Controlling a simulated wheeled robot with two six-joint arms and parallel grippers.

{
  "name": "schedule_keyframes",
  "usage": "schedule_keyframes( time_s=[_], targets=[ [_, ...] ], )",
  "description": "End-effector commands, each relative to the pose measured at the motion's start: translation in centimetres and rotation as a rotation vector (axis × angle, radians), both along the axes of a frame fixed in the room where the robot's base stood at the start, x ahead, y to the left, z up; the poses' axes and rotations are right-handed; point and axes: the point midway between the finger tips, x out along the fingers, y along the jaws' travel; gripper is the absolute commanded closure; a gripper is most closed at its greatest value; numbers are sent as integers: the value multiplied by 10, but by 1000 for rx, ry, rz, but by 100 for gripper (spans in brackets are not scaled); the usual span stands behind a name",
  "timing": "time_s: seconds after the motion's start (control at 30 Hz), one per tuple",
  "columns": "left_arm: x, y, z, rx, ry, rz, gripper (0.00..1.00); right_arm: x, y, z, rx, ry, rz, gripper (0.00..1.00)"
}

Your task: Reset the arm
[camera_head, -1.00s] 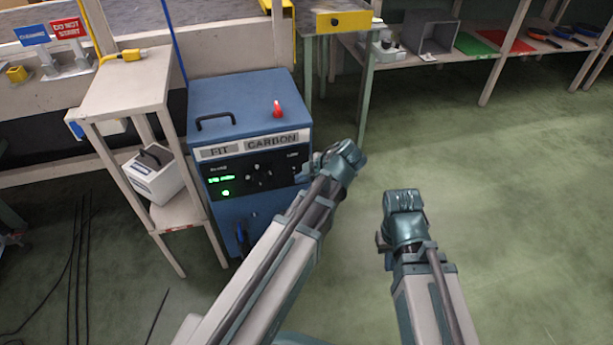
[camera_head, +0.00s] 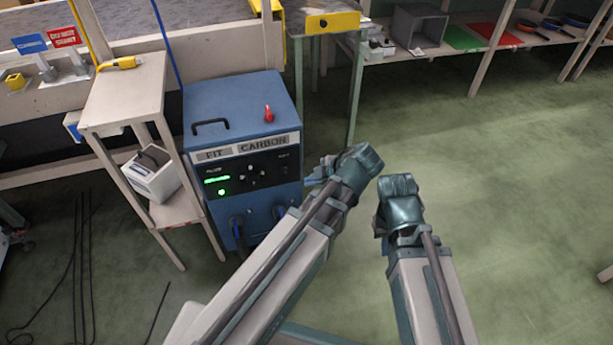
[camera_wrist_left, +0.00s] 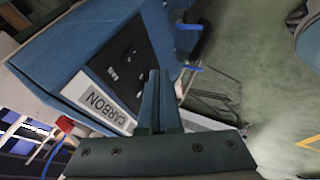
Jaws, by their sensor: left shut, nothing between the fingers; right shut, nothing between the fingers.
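My left arm comes in from the lower left in the head view, and its gripper (camera_head: 318,172) is in front of the blue welding machine's right side. In the left wrist view the left gripper's two fingers (camera_wrist_left: 158,85) are pressed together with nothing between them. Blue machine housing and its CARBON label show behind them. My right arm rises from the bottom, to the right of the left one. Its gripper (camera_head: 383,240) is mostly hidden by its wrist; it is shut and nothing is seen held. The two wrists are close but apart.
The blue machine (camera_head: 240,105) with a red knob (camera_head: 268,114) stands left of my arms. A beige stand (camera_head: 130,85) is beside it. A long shelf (camera_head: 470,55) with bins and pans runs along the back. Green floor (camera_head: 520,190) at right is open.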

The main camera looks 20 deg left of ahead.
Motion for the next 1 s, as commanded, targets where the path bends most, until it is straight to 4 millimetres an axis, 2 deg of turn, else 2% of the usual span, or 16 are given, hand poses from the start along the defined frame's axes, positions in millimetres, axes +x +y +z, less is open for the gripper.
schedule_keyframes(
  time_s=[0.33, 0.47, 0.67, 1.0],
  targets=[
    [-1, -1, 0, 0, 1, 0, 100, 0, 0, 1, 0, 0, 0, 100],
    [-3, 2, -3, -4, 55, -53, 100, 0, 0, 1, 0, 0, 0, 100],
    [-16, 8, -18, -33, 313, -347, 100, 0, 0, 1, 0, 0, 0, 100],
    [-39, 10, -41, -107, 681, -1060, 100, 0, 0, 1, 0, 0, 0, 100]
  ],
)
